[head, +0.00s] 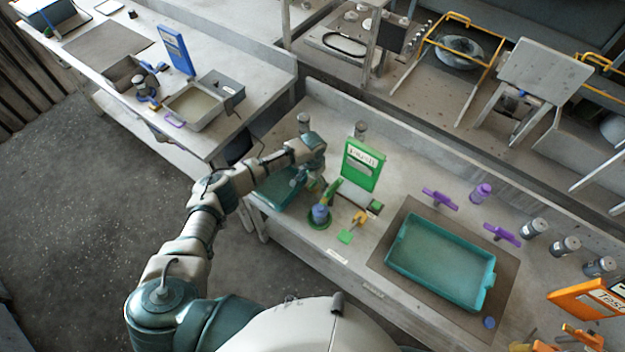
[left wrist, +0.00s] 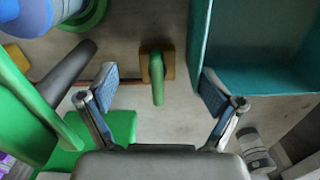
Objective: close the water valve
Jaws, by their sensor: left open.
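In the left wrist view, what looks like the water valve, a green lever on a small brass-coloured base (left wrist: 156,80), lies between my fingers, apart from both. My left gripper (left wrist: 155,92) is open and empty, with one blue-padded finger on each side of the lever. In the head view my left gripper (head: 303,172) reaches down over the bench beside a teal tray (head: 272,197). The valve is hard to make out there, partly behind the gripper. My right gripper is not in view.
A green sign (head: 362,166) stands close to the right of my gripper. A blue-topped device with a green base (head: 320,214) stands in front. A larger teal tray (head: 440,262) lies on a mat at right.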

